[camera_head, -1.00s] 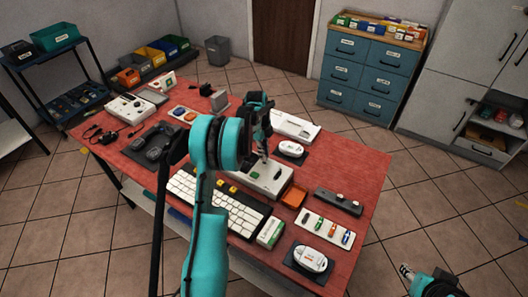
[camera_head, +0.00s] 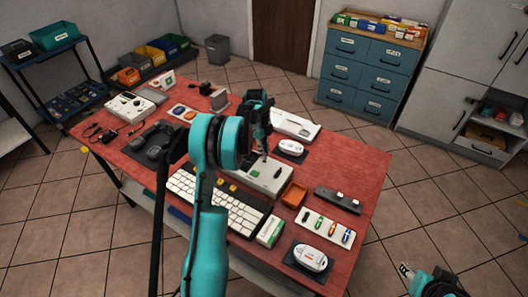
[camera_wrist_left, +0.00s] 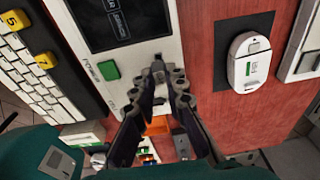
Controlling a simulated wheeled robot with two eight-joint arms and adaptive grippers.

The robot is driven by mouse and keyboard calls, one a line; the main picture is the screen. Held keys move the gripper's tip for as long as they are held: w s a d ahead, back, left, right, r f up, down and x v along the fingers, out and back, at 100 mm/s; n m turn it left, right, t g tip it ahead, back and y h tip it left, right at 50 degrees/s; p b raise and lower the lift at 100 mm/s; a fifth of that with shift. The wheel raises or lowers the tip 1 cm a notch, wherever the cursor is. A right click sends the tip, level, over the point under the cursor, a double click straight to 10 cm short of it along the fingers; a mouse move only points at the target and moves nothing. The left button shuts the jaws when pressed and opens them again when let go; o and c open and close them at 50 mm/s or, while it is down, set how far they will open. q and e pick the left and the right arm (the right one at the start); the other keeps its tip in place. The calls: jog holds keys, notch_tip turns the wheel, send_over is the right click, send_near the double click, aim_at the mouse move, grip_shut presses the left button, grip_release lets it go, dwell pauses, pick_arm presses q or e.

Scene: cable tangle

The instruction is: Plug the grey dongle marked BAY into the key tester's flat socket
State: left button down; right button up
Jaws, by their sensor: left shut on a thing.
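The key tester (camera_head: 262,178) is a pale box with a green button, on the red table under my left arm. In the left wrist view the tester (camera_wrist_left: 166,42) shows its dark screen and green button. My left gripper (camera_wrist_left: 159,80) is shut on a small grey piece (camera_wrist_left: 158,66) at the tester's near edge. I take this piece for the grey dongle; most of it is hidden by the fingertips and no BAY marking is readable. I cannot make out the flat socket or whether the dongle touches it. My right gripper (camera_head: 405,270) is off the table at lower right.
An orange tray (camera_head: 294,195), a dark bar (camera_head: 339,200) and a white holder with coloured sticks (camera_head: 327,230) lie right of the tester. A keyboard (camera_head: 215,202) lies left of it. White devices stand on dark pads (camera_head: 311,258). The table's right edge is bare.

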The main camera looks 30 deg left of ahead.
pick_arm(q)
jog(key=shift+f+b, duration=0.8)
jog(key=shift+f, duration=0.25)
jog(key=c, duration=1.5)
grip_release()
jog(key=shift+r, duration=0.1)
notch_tip(320, 180, up, 12)
jog(key=a, duration=0.2)
jog(key=s+d+r+n+t, duration=0.1)
jog(key=s+d+r+n, duration=0.35)
jog(key=d, duration=0.25)
jog(key=s+d+r+n+t+y, duration=0.1)
jog(key=s+d+r+n+t, duration=0.1)
jog(key=s+d+r+n, duration=0.45)
jog(key=s+d+f+n+t, duration=0.1)
jog(key=s+d+f+n, duration=0.1)
jog(key=s, duration=0.3)
jog(key=s+d+f+n+t, duration=0.1)
jog(key=s+d+f+n, duration=0.1)
jog(key=s+d, duration=0.3)
jog(key=s+d+f+n+t, duration=0.2)
jog(key=s+d+f+n, duration=0.1)
jog(key=s, duration=0.3)
jog(key=shift+d, duration=0.3)
